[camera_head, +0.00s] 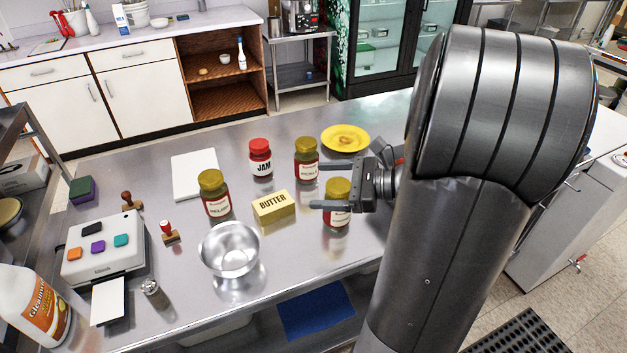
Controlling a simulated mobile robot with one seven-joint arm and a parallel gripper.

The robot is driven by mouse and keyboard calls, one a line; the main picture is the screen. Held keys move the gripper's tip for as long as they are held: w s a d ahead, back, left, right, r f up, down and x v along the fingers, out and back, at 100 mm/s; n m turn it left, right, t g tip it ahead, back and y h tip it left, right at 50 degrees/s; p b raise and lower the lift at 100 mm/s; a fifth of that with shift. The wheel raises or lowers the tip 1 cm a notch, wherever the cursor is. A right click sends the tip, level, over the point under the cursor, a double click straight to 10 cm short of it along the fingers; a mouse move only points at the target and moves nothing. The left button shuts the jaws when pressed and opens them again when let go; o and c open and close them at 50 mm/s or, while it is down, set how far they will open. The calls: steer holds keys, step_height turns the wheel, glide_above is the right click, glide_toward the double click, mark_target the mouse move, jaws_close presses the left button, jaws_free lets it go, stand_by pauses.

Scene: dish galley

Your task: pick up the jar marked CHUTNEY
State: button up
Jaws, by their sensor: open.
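Three similar jars with gold lids and dark red contents stand upright on the steel table: a left jar (215,194), a back jar (306,161) and a front right jar (338,188). Their white labels are too small or too covered for me to read CHUTNEY on any one with certainty. My gripper (325,186) is open and points left. The jar's lid shows between the two fingers in the picture; I cannot tell the height gap or any contact.
A red-lidded JAM jar (261,160), a BUTTER block (274,206), a yellow plate (345,138) and a metal bowl (229,250) stand close by. A white board (194,174), stamps and a label device (103,248) are further left. Bare tabletop lies right of the bowl.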

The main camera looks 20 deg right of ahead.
mark_target(338, 185)
steer(key=w+d+f+m+t+h, duration=0.1)
steer(key=w+d+m+t, duration=0.1)
steer(key=d+m+t, duration=0.55)
steer(key=shift+d+f+n+g, duration=0.65)
steer(key=shift+f+n+g, duration=0.4)
steer(key=shift+f, duration=2.5)
steer(key=x, duration=0.4)
steer(key=shift+w+a+r, duration=0.1)
steer(key=shift+w+a, duration=0.1)
steer(key=shift+a, duration=0.1)
jaws_close()
